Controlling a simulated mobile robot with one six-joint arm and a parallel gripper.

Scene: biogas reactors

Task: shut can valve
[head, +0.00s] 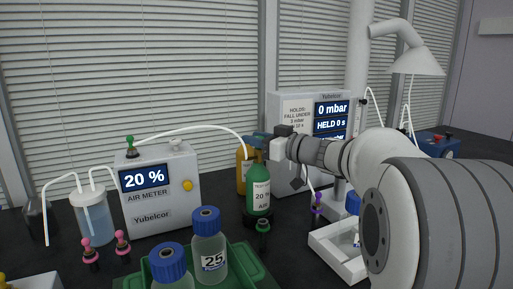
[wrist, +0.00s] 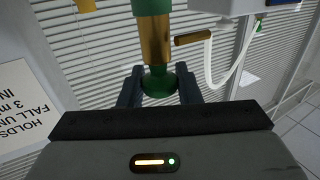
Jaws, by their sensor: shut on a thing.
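In the wrist view a brass valve body (wrist: 155,42) carries a green knob (wrist: 158,83) and a brass side outlet (wrist: 192,39). My gripper (wrist: 159,94) has one dark finger on each side of this knob and is shut on it. In the head view my gripper (head: 262,140) is at the can's top; the knob is mostly hidden there.
A yellow can (head: 243,163) stands just behind the green can. A display box (head: 333,110) reads 0 mbar and HELD 0 s. Blue-capped bottles (head: 209,245) stand in the green tray (head: 245,262) in front. A white tray (head: 334,252) lies at right, below my arm.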

